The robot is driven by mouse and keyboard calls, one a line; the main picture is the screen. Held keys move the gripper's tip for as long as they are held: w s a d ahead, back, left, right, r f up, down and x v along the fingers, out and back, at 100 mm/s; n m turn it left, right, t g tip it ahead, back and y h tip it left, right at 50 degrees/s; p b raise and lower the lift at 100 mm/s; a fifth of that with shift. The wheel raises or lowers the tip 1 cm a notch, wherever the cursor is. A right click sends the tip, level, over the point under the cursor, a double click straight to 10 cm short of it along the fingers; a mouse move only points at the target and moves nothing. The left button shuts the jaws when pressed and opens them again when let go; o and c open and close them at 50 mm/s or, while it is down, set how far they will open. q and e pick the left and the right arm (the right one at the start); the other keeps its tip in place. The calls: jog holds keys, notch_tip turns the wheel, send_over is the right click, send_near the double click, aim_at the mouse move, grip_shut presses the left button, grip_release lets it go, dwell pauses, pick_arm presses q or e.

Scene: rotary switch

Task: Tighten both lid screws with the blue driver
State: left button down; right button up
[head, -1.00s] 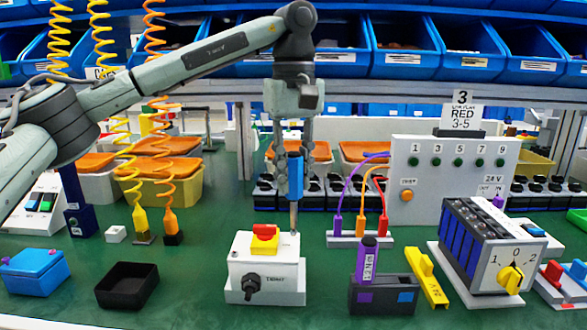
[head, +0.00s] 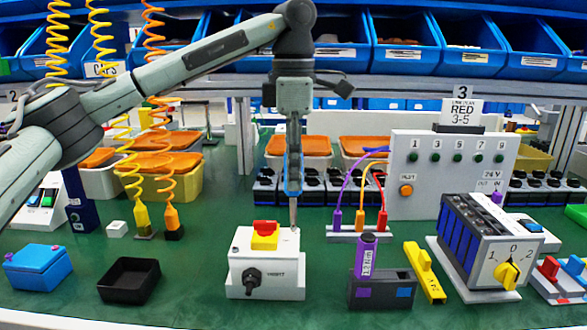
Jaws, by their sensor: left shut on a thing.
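My left gripper (head: 294,160) is shut on the blue driver (head: 287,183) and holds it upright, point down. The driver's tip is at the back right corner of the top of a white switch box (head: 285,282). I cannot tell whether it sits in a screw. The box has a red and yellow rotary knob (head: 265,235) on top and a black knob (head: 252,278) in front. The lid screws are too small or hidden to make out. My right gripper is out of view.
Left of the box are a black tray (head: 128,281) and a blue box (head: 38,269). Right of it are a dark holder (head: 382,291) with a purple tool (head: 366,256), a yellow tool (head: 424,272) and a switch block (head: 485,245). Coloured plugs (head: 359,220) stand behind.

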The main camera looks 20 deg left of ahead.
pick_arm(q)
jog(key=n, duration=0.4)
jog(key=shift+n, duration=0.4)
jog(key=n, duration=1)
jog(key=shift+n, duration=0.3)
jog(key=shift+f, duration=0.45)
